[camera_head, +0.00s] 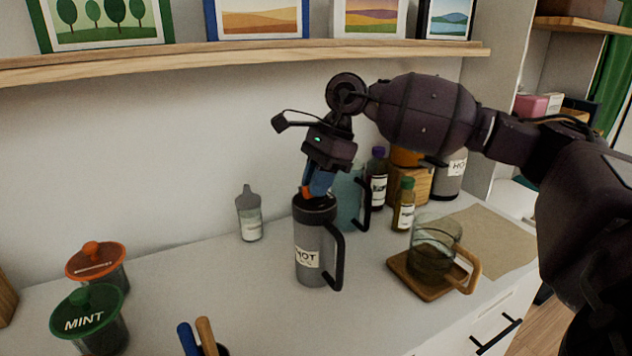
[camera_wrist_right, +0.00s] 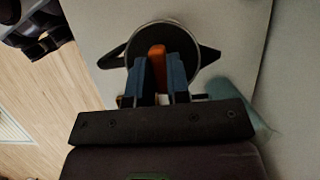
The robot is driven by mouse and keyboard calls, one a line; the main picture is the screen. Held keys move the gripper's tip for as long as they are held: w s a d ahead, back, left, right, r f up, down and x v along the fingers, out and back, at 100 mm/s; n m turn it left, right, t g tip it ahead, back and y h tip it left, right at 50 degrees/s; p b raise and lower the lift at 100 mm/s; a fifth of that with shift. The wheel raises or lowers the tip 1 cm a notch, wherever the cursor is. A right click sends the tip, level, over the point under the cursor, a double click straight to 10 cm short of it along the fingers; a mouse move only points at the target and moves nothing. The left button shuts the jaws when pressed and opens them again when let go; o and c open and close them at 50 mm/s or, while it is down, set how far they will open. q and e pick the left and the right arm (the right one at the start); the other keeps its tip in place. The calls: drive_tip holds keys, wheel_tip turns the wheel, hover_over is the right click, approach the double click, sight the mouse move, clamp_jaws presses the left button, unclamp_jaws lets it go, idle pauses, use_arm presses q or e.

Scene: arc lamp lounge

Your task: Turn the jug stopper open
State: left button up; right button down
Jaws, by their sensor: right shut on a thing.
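The grey jug (camera_head: 311,262) with a black lid, a black handle and a "HOT" label stands upright on the white counter in the head view. My right gripper (camera_head: 318,188) points down from above onto its top. Its blue fingers are shut on the orange stopper (camera_head: 306,191) of the jug. In the right wrist view the orange stopper (camera_wrist_right: 157,66) shows as a bar between the two blue fingers of my right gripper (camera_wrist_right: 158,72), over the dark round lid (camera_wrist_right: 178,32). The stopper's lower part is hidden by the fingers. My left gripper is not in view.
A teal jug (camera_head: 348,195) stands close behind the grey one. A glass mug (camera_head: 435,250) sits on a wooden coaster to the right, with bottles (camera_head: 404,205) behind. Lidded jars (camera_head: 95,260) stand at left. A shelf (camera_head: 250,60) with pictures runs above.

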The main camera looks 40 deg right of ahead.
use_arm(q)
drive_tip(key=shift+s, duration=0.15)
use_arm(e)
drive_tip(key=c, duration=1.1)
unclamp_jaws()
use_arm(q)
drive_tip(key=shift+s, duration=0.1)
use_arm(e)
drive_tip(key=shift+d+r, duration=0.1)
drive_tip(key=shift+r, duration=0.2)
use_arm(q)
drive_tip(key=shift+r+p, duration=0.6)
drive_tip(key=shift+p, duration=0.05)
use_arm(e)
drive_tip(key=v, duration=1)
drive_tip(key=shift+r, duration=0.1)
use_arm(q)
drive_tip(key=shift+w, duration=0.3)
